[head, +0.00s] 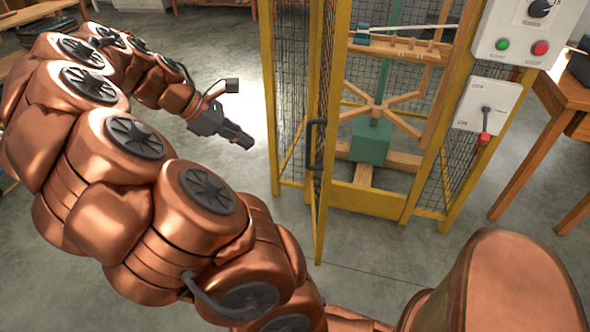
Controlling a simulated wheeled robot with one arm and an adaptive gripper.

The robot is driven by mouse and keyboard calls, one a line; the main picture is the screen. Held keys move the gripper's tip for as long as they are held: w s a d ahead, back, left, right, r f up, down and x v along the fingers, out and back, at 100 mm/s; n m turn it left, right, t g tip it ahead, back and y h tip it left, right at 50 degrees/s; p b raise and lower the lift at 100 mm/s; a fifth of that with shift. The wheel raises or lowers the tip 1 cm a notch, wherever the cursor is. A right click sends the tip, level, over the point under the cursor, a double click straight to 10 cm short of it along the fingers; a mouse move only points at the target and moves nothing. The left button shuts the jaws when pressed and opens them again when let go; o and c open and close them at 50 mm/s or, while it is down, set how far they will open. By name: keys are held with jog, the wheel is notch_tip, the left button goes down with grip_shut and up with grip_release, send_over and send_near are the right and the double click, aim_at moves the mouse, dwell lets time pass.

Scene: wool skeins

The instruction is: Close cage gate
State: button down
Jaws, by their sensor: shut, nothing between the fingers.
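The cage (363,198) has a yellow frame with dark wire mesh and stands right of centre in the head view. Its gate (322,205) is a narrow yellow-framed mesh panel seen almost edge-on. The gate stands open, swung out toward me, and its lower corner juts forward over the floor. A black bar handle (316,145) is on the gate. My gripper (247,142) is shut and empty, left of the cage and apart from the gate and handle. The cage front is open, showing a wooden winder (376,107) on a green base inside.
A control box (520,42) with green and red buttons and a switch box (487,104) with a red-tipped lever are on the cage's right side. A wooden table (560,95) stands at the right. Grey floor (240,178) is clear between my arm and the cage.

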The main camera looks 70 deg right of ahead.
jog(key=s+d+f+n+b, duration=0.1)
jog(key=s+d+f+b, duration=0.2)
jog(key=s+d+f, duration=0.5)
jog(key=shift+s+d+f+g, duration=0.35)
jog(key=shift+s+f, duration=0.15)
jog(key=shift+f, duration=0.35)
